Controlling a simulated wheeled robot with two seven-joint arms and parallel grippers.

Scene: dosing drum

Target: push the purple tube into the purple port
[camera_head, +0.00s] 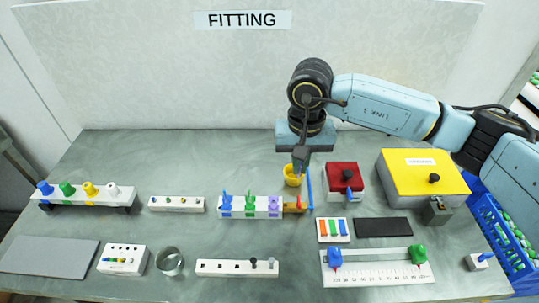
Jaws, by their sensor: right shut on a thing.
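A white block (236,213) in the middle of the table carries blue, green and purple fittings in a row. The purple fitting (274,207) is at its right end, and I take it for the purple port; a separate purple tube cannot be made out. My right gripper (300,165) is behind and above the block's right end, pointing down. It is shut at the rim of a small yellow cup (292,178), and its fingertips are hard to see. My left gripper is not in view.
A thin upright blue strip (310,188) and an orange piece (296,208) stand close to the block's right end. A red box (342,173) and a yellow-topped box (408,167) are to the right. The front-centre table has a white holed block (225,268).

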